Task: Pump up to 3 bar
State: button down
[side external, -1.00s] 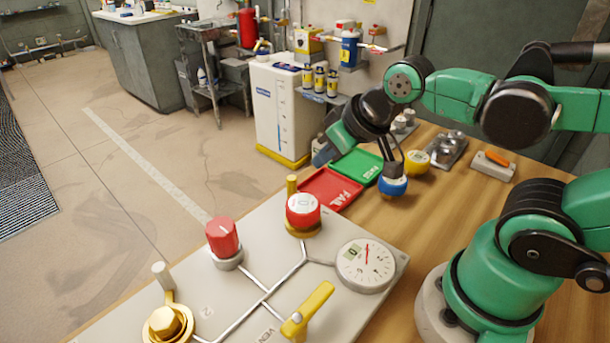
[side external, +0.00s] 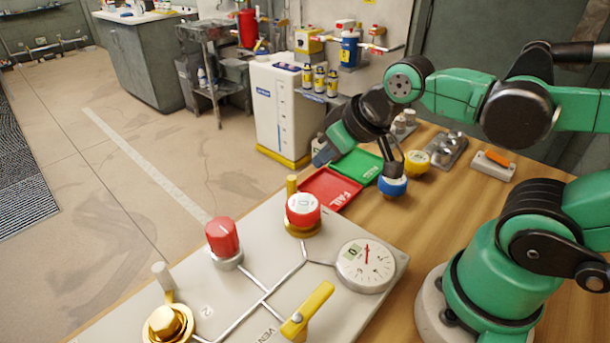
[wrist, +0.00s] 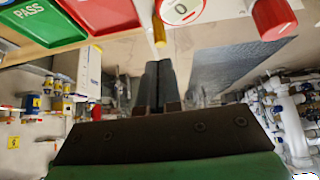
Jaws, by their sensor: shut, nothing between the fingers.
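The round white gauge (side external: 365,266) sits on the pale panel (side external: 225,297); its needle points almost straight up, and its small figures are not clearly readable. A plain red knob (side external: 223,237) stands further left. A yellow lever (side external: 308,309) lies at the front by letters starting "VEN". A brass hex fitting (side external: 166,323) is front left. My gripper (wrist: 158,66) is shut and empty, apart from the panel controls; in the side view it is above the trays.
A red FAIL tray (side external: 328,190) and a green tray (side external: 355,166) lie behind the panel. A blue round part (side external: 392,187) and a yellow one (side external: 416,160) are near my wrist. A block with an orange item (side external: 494,164) sits right. The wooden tabletop (side external: 440,207) has bare areas.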

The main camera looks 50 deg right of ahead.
aim_at(219, 227)
jog(key=c, duration=1.2)
grip_release()
jog(key=o, duration=0.3)
jog(key=shift+w+a+r+n, duration=0.1)
jog(key=shift+w+a+n, duration=0.1)
jog(key=shift+n, duration=0.1)
jog(key=o, duration=0.7)
jog(key=a+n, duration=0.1)
jog(key=w+a+n+g, duration=0.1)
jog(key=n, duration=0.1)
jog(key=shift+w+a+r+g+y, duration=0.2)
jog(key=shift+a+r+g+y, duration=0.1)
jog(key=shift+r, duration=0.1)
jog(key=w+a+f+n+g, duration=0.1)
jog(key=a+n, duration=0.3)
jog(key=w+a+f+n+g, duration=0.1)
jog(key=a+n+g, duration=0.1)
jog(key=a+n, duration=0.2)
jog(key=w+a+n+g, duration=0.2)
jog(key=a+n, duration=0.2)
jog(key=shift+a+f, duration=0.2)
jog(key=shift+f, duration=0.2)
jog(key=shift+a+f+n+g, duration=0.2)
jog(key=shift+f+n+g, duration=0.05)
jog(key=shift+n+g, duration=0.05)
jog(key=shift+f, duration=2.7)
